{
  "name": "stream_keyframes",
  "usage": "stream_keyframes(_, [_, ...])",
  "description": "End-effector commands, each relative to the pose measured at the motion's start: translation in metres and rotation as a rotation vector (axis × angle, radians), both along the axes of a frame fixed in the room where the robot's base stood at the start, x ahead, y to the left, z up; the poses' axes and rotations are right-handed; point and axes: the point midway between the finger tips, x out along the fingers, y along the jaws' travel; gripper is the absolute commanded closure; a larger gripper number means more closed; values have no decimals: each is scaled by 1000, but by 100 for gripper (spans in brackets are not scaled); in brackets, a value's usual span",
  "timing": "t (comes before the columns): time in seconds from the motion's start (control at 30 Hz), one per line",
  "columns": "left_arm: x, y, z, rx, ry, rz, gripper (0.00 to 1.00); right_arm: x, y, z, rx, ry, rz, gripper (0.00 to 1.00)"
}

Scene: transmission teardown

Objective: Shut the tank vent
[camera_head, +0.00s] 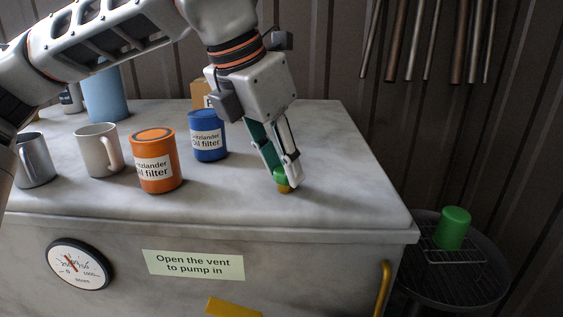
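The tank (325,270) is a pale grey box with a broad flat top. A small green cap on a brass-coloured base, which looks like the vent (284,183), stands near the right part of the top. My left gripper (282,177) reaches down to it from above, its fingertips right at the green cap. The fingers partly cover the cap, so I cannot tell whether they grip it or only stand around it. My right gripper is not in view.
An orange oil filter (156,170), a blue oil filter (207,143), a white mug (98,152) and a grey metal mug (34,163) stand left of the gripper. The tank front bears a gauge (79,264) and a vent sign (193,265). A green cup (453,228) sits on a round table.

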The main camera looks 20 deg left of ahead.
Motion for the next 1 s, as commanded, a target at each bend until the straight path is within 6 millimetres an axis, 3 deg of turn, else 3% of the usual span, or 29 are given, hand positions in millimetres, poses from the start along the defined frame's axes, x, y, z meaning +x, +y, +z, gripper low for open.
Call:
stream_keyframes(0.07, [0,0,0,0,0,0,95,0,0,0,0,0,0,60])
stream_keyframes(0.53, [0,1,3,-1,0,-76,95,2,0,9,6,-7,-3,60])
stream_keyframes(0.77, [1,2,5,-3,-1,-242,95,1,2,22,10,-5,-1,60])
stream_keyframes(1.0, [3,4,5,-2,0,-467,95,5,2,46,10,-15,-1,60])
